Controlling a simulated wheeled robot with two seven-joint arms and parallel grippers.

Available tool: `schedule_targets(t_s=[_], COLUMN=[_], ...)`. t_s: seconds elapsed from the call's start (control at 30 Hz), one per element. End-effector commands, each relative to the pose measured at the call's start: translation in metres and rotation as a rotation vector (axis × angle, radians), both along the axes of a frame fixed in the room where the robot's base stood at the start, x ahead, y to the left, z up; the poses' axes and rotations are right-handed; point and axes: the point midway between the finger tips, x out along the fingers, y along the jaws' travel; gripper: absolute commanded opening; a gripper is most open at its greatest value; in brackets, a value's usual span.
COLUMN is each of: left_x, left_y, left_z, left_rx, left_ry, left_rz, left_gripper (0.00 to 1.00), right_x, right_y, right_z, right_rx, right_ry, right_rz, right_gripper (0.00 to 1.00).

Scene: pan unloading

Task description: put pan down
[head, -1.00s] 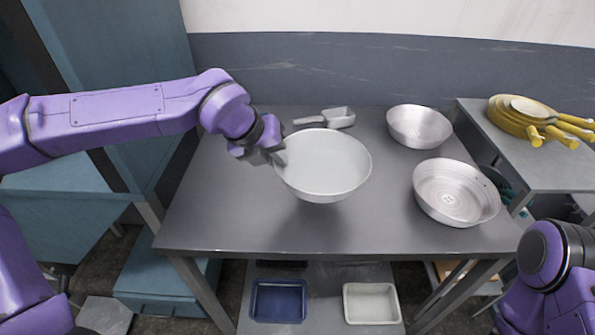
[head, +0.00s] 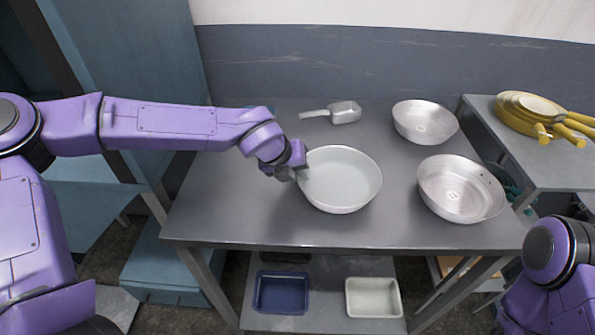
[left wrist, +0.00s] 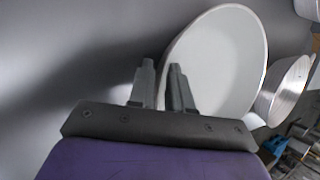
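The white pan (head: 341,180), a wide round bowl shape, is level at the middle of the grey table (head: 230,215). It is at or very close to the tabletop; I cannot tell for sure that it touches. My left gripper (head: 299,174) is at the pan's left rim. In the left wrist view, its two fingers (left wrist: 163,88) stand close together with the rim of the pan (left wrist: 222,65) between them. The fingertips are partly hidden in the head view. My right arm shows at the lower right, but its gripper is out of view.
Two metal pans stand at the table's right, one at the back (head: 425,122) and one nearer (head: 460,188). A metal scoop (head: 344,112) lies behind the white pan. Yellow-handled pans (head: 530,112) are on a side table. Blue (head: 281,293) and white (head: 373,298) trays sit below. The table's left is clear.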

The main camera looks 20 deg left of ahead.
Motion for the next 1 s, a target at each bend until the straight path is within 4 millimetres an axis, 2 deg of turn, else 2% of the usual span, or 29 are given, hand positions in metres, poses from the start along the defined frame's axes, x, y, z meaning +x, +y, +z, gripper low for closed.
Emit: schedule_targets(t_s=[0.13,0.23,0.5,0.63,0.8,1.0], left_x=[-0.001,-0.006,-0.037,-0.047,-0.054,-0.054], left_y=[0.001,0.004,0.021,0.027,0.031,0.031], left_z=[0.003,0.014,0.073,0.093,0.103,0.103], left_rx=[-0.001,-0.002,-0.003,-0.001,-0.001,0.0], left_ry=[-0.001,-0.003,-0.005,-0.004,0.0,0.001], left_rz=[0.0,0.003,0.002,0.002,0.0,0.0], left_gripper=[0.19,0.19,0.19,0.19,0.19,0.19], right_x=[0.0,0.0,0.0,0.0,0.0,0.0], right_y=[0.0,0.0,0.0,0.0,0.0,0.0], right_z=[0.0,0.0,-0.003,-0.004,-0.004,-0.004], right_rx=[0.0,0.0,0.0,0.0,0.0,0.0], right_ry=[0.0,0.0,0.0,0.0,0.0,0.0], right_rz=[0.0,0.0,0.0,0.0,0.0,0.0], right_gripper=[0.43,0.43,0.43,0.43,0.43,0.43])
